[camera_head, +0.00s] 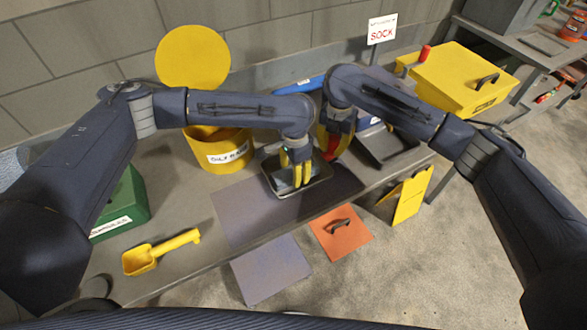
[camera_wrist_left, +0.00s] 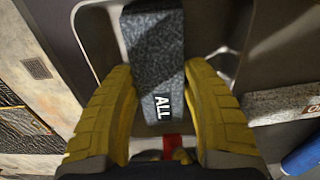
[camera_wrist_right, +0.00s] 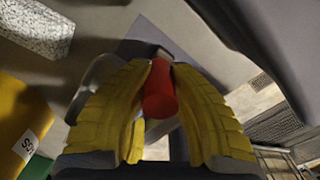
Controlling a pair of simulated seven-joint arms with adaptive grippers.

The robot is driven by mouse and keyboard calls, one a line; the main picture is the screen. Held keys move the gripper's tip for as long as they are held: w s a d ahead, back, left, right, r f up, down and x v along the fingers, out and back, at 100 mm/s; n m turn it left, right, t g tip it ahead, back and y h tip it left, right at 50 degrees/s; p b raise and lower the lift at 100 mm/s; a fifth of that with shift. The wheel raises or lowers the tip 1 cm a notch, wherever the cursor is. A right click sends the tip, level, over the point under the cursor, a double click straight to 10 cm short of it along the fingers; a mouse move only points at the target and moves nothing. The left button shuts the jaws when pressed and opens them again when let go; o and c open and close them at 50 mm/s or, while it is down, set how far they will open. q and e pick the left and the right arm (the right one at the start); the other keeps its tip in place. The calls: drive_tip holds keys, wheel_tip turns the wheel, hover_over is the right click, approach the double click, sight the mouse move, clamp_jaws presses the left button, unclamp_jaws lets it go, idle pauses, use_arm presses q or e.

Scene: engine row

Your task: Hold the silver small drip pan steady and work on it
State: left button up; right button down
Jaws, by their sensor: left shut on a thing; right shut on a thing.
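The silver small drip pan (camera_head: 318,187) lies on the dark mat at the middle of the bench. My left gripper (camera_head: 296,172) is over the pan, fingers pointing down. In the left wrist view it is shut on a dark grey speckled block (camera_wrist_left: 155,60) with white letters "ALL", and the pan's rounded rim (camera_wrist_left: 226,62) shows beyond. I cannot tell whether the block touches the pan. My right gripper (camera_head: 333,146) is just right of the pan's far side, shut on a red cylinder (camera_wrist_right: 160,90). The pan is partly hidden by my left gripper.
A yellow drum (camera_head: 217,150) with a raised round lid stands behind left. A green box (camera_head: 125,207) and yellow scoop (camera_head: 150,256) are at left. A dark tray (camera_head: 386,148) lies right, near a yellow folding sign (camera_head: 408,197). An orange plate (camera_head: 340,234) is in front.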

use_arm(q)
drive_tip(key=shift+s+d, duration=0.15)
drive_tip(key=shift+s, duration=0.1)
drive_tip(key=shift+w, duration=0.15)
drive_tip(key=shift+w+a+f, duration=0.1)
drive_tip(key=shift+w+a, duration=0.35)
drive_tip(key=shift+w+a, duration=0.4)
drive_tip(key=shift+w, duration=0.2)
drive_tip(key=shift+s+d, duration=0.1)
drive_tip(key=shift+s, duration=0.05)
drive_tip(key=shift+s+d+r, duration=0.2)
drive_tip(key=shift+s+d, duration=0.2)
drive_tip(key=shift+s, duration=0.1)
drive_tip(key=shift+c, duration=0.2)
drive_tip(key=shift+s, duration=0.1)
